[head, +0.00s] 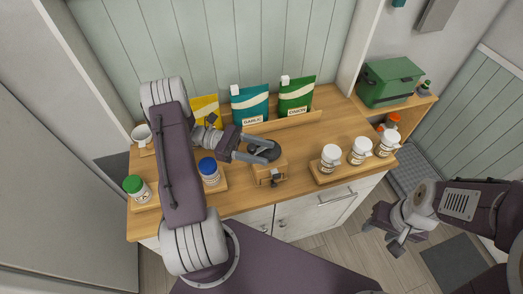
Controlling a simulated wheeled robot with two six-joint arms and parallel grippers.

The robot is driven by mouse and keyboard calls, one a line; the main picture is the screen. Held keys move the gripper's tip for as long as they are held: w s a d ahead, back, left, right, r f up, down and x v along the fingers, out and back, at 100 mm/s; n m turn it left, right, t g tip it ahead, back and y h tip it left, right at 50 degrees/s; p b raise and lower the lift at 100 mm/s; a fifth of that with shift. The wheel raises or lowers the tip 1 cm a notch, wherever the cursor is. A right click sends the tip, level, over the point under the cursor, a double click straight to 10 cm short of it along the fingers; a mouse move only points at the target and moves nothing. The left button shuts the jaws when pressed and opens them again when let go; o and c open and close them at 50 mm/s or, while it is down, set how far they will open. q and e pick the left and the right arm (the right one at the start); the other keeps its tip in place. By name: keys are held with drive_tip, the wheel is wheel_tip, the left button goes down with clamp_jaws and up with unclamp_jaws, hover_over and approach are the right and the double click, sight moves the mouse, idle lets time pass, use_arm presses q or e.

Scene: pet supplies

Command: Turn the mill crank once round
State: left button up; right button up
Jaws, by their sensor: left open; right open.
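The mill (268,170) is a small wooden box near the front middle of the counter, with dark metal parts on top and a dark knob low on its front. My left gripper (270,151) is open, with its two fingers reaching from the left over the mill's top. The fingers and dark top overlap, so I cannot make out the crank or whether a finger touches it. My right gripper (384,233) is open and empty, in front of the counter at the right and above the floor, well away from the mill.
White-lidded jars (360,151) stand on a wooden tray to the right. A blue-lidded jar (210,172) and green-lidded jar (138,188) stand left. Yellow, teal and green bags (296,96) stand behind. A green box (390,81) is at the back right. My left arm hides part of the counter.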

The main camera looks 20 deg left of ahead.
use_arm(q)
drive_tip(key=s+a+b, duration=0.1)
drive_tip(key=a+b, duration=0.2)
drive_tip(key=a, duration=0.6)
